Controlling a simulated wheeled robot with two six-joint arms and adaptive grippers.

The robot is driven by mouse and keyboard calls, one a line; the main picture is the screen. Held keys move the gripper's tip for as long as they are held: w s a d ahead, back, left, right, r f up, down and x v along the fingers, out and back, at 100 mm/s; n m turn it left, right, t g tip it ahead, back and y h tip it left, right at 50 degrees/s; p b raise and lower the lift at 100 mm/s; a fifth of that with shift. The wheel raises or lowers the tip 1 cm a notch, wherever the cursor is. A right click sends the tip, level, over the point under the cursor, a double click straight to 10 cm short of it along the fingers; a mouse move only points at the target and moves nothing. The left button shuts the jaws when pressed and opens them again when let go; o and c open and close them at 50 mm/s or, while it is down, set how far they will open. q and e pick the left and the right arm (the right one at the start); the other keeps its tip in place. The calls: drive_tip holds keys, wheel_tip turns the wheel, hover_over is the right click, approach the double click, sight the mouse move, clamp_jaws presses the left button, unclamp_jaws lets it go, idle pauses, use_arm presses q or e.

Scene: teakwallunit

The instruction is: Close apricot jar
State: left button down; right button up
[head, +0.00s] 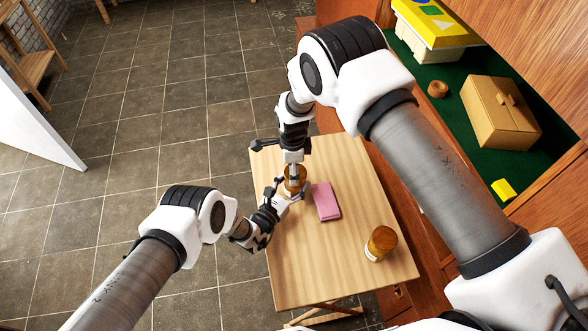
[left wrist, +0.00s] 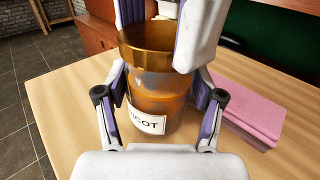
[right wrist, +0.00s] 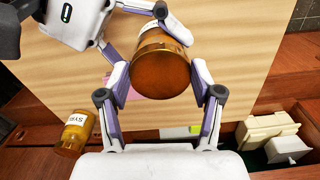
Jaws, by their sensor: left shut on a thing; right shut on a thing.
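The apricot jar (left wrist: 158,98) is amber glass with a white label reading "ICOT" in the left wrist view. It stands upright at the small table's left side. My left gripper (head: 284,198) is shut around its body. My right gripper (head: 294,168) comes from above and is shut on the brown lid (right wrist: 160,72), one finger on each side. The lid's gold-brown band (left wrist: 147,40) shows at the jar's top in the left wrist view. My right fingers hide part of it, and I cannot tell whether it is fully seated.
A pink folded cloth (head: 325,201) lies just right of the jar. A syrup jar (head: 381,243) with a brown lid stands near the table's front right. The wooden table (head: 345,265) has clear room in front. A wall unit shelf with boxes (head: 500,112) stands at right.

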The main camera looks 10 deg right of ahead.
drive_tip(key=m, duration=0.6)
drive_tip(key=shift+w+d, duration=0.1)
drive_tip(key=shift+w, duration=0.15)
drive_tip(key=m, duration=0.5)
drive_tip(key=shift+w+d, duration=0.1)
drive_tip(key=o, duration=0.7)
drive_tip(key=shift+r, duration=2.25)
